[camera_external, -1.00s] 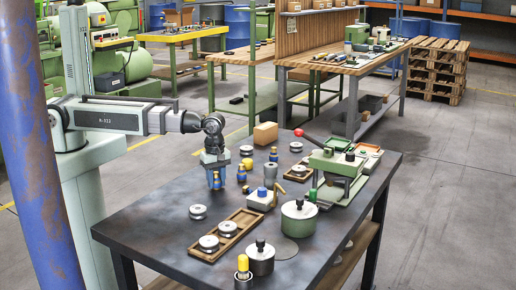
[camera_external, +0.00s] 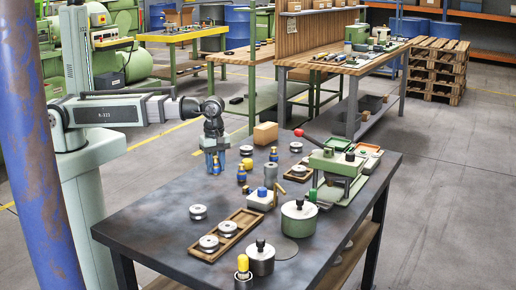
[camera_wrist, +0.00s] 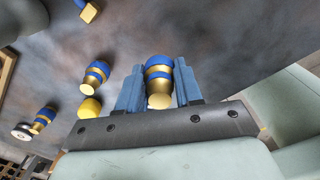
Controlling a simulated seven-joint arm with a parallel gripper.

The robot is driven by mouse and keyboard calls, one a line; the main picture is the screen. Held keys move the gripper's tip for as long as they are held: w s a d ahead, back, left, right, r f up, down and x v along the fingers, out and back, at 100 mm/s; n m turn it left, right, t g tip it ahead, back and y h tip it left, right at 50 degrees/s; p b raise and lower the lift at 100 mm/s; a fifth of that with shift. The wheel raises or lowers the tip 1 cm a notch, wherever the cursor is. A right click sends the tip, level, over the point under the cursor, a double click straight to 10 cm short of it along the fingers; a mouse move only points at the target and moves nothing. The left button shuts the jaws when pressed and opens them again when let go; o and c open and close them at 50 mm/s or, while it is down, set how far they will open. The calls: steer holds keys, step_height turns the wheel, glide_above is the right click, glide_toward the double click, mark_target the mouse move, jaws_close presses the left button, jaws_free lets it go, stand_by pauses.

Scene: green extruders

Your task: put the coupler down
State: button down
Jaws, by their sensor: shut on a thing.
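The coupler, a blue and gold piece, is between the two blue fingers of my gripper (camera_wrist: 158,90) in the wrist view, with its pale gold end (camera_wrist: 159,101) towards the camera. In the external view my gripper (camera_external: 215,168) points down over the left back part of the dark table (camera_external: 150,231). The held coupler is small and mostly hidden by the fingers there. I cannot tell whether it touches the tabletop. Similar blue and gold couplers (camera_external: 241,174) stand just to the right of the gripper; one also shows in the wrist view (camera_wrist: 95,75).
A round metal disc (camera_external: 247,150) and a tan block (camera_external: 265,134) lie behind the couplers. A wooden tray (camera_external: 228,229) with discs, lidded pots (camera_external: 299,221) and a green press (camera_external: 340,172) with a red lever fill the front and right. The table's left part is bare.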

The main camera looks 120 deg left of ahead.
steer(key=shift+r, duration=2.15)
steer(key=s+a+n, duration=0.3)
steer(key=s+a, duration=0.2)
steer(key=a, duration=0.8)
step_height(320, 180, up, 8)
steer(key=n, duration=0.1)
glide_above(266, 125)
steer(key=shift+w+d+f+m, duration=0.15)
steer(key=shift+f+m, duration=0.4)
steer(key=shift+f, duration=2)
steer(key=shift+d+f+m, duration=0.1)
steer(key=shift+f+m, duration=0.45)
steer(key=shift+f, duration=2)
steer(key=c, duration=0.8)
jaws_free()
steer(key=shift+f, duration=0.1)
steer(key=shift+o, duration=0.2)
